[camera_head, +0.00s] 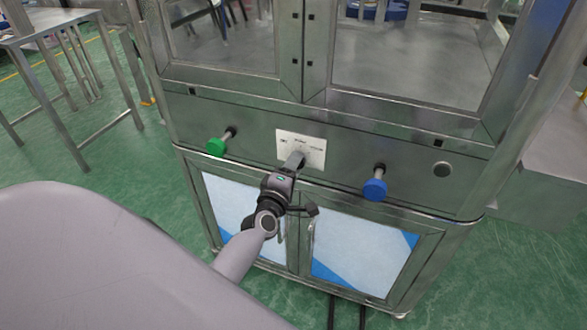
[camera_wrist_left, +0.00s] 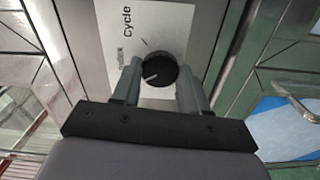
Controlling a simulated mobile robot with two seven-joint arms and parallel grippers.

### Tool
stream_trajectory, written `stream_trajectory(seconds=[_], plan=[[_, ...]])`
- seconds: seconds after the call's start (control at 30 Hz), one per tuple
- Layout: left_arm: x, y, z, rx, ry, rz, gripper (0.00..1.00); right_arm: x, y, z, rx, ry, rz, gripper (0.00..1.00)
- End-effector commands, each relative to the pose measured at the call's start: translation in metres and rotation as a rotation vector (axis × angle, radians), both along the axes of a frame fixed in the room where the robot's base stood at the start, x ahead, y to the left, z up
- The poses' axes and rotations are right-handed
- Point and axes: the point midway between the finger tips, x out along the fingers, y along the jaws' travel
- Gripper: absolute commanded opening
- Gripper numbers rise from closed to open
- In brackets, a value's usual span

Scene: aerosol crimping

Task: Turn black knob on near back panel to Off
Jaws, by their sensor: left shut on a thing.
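The black knob (camera_wrist_left: 160,71) is round, with a white pointer line that points to the left and slightly down in the left wrist view. It sits on a white label plate (camera_head: 313,143), where the word "Cycle" reads sideways; a smaller word beside it is hard to read. My left gripper (camera_head: 298,160) reaches the plate, and its fingers lie on both sides of the knob, shut on it. In the head view the gripper hides the knob. My right gripper is not in view.
A green push button (camera_head: 217,146) stands out left of the plate and a blue one (camera_head: 375,188) to its right. Cabinet doors with a handle (camera_wrist_left: 292,108) are below, glazed panels above. A metal table (camera_head: 62,40) stands at left.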

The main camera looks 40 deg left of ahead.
Motion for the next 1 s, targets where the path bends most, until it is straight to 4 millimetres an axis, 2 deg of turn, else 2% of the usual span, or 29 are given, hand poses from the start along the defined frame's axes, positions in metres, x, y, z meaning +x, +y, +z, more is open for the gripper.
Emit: stream_trajectory(seconds=[0.2,0.43,1.0], plan=[[-0.0004,-0.0003,-0.0019,-0.158,-0.036,-0.001,0.13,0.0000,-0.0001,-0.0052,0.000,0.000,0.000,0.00],[-0.0004,-0.0006,-0.0018,-0.266,-0.062,-0.001,0.13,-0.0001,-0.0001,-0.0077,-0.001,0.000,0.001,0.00],[-0.0004,-0.0007,-0.0013,-0.325,-0.076,-0.001,0.13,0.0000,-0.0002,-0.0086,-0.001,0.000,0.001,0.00]])
